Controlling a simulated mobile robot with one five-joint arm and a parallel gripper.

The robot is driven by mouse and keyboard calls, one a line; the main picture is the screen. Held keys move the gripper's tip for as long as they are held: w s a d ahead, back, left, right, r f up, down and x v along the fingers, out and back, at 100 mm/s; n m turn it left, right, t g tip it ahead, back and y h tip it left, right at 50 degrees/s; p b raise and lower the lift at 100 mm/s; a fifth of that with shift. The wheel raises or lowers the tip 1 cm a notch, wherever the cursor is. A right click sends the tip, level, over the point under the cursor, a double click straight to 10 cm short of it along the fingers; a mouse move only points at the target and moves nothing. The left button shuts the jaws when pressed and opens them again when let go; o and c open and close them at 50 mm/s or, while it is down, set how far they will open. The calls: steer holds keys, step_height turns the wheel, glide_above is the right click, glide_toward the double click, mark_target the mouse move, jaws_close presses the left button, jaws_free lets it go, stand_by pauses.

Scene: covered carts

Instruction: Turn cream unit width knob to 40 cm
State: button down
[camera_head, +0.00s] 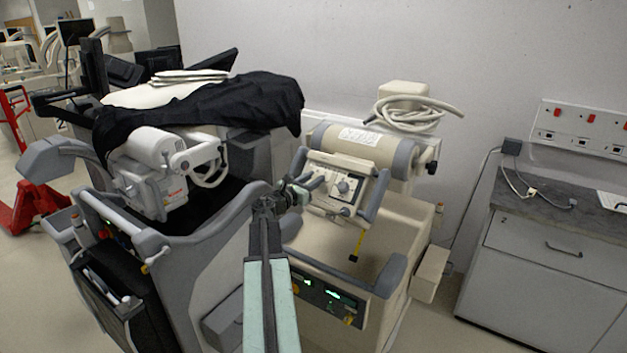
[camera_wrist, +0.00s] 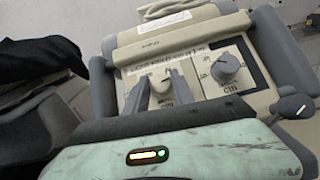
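The cream unit (camera_head: 365,145) has a tilted control panel (camera_head: 335,168) with grey side handles. In the wrist view a dark grey round knob (camera_wrist: 225,68) sits on the panel's right, with a printed scale and "cm" below it; its exact setting is too small to read. In the head view my gripper (camera_head: 316,188) is at the panel's left side.
A second cart (camera_head: 165,180) under a black cloth (camera_head: 215,105) stands close on the left. A coiled cream hose (camera_head: 405,112) lies on top of the cream unit. A black-capped lever (camera_wrist: 292,106) is at the panel's lower right. A grey cabinet (camera_head: 545,275) stands at right.

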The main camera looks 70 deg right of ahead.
steer(key=shift+w+d+m+g, duration=0.1)
steer(key=shift+w+m+g, duration=0.1)
steer(key=shift+m+g, duration=0.45)
steer(key=shift+m+g+y, duration=0.35)
steer(key=shift+m+y, duration=0.15)
steer(key=shift+m, duration=0.15)
steer(key=shift+s+m+g, duration=0.15)
steer(key=shift+m+g, duration=0.15)
steer(key=c, duration=1.1)
jaws_free()
steer(key=shift+o, duration=0.2)
steer(key=shift+a, duration=0.25)
steer(key=v, duration=0.7)
steer(key=shift+w+a, duration=0.3)
